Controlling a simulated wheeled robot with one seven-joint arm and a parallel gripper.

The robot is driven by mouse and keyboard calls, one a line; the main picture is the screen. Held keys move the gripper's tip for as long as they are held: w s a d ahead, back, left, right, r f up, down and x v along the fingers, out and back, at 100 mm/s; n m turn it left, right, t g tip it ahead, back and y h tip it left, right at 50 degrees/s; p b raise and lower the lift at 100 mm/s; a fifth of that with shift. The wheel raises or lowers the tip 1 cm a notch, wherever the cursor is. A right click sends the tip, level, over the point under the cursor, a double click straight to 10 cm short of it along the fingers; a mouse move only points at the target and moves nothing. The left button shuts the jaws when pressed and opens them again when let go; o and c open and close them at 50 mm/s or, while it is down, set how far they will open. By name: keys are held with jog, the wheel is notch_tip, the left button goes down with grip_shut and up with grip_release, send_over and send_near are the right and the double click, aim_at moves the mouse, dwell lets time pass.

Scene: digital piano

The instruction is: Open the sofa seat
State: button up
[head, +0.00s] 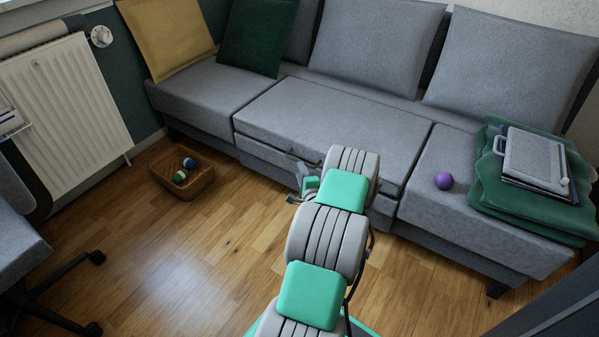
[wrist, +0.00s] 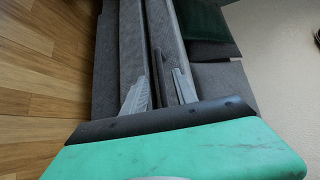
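The grey sofa's middle seat (head: 335,125) lies flat, about level with the seats on either side. A dark bar-like handle (wrist: 157,72) runs along its front in the wrist view. My gripper (head: 304,178) is low at the seat's front edge in the head view, partly hidden by my arm. In the wrist view the two grey fingers of my gripper (wrist: 161,72) are apart, one on each side of the dark bar as seen from the wrist. I cannot tell whether either finger touches it.
A purple ball (head: 444,181) and a green blanket (head: 510,205) with a grey clipboard-like case (head: 535,158) lie on the right seat. A yellow cushion (head: 167,38) and green cushion (head: 257,38) lean at left.

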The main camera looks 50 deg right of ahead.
jog(key=shift+h, duration=0.3)
jog(key=x, duration=0.2)
jog(key=b+x, duration=0.1)
jog(key=x, duration=0.1)
jog(key=f+b+x, duration=0.1)
jog(key=x, duration=0.2)
jog(key=shift+s+d, duration=0.3)
jog(key=shift+d, duration=0.1)
jog(key=shift+w+d+r+m, duration=0.15)
jog(key=shift+d+m, duration=0.05)
jog(key=shift+m, duration=0.1)
jog(key=shift+c, duration=0.2)
grip_shut()
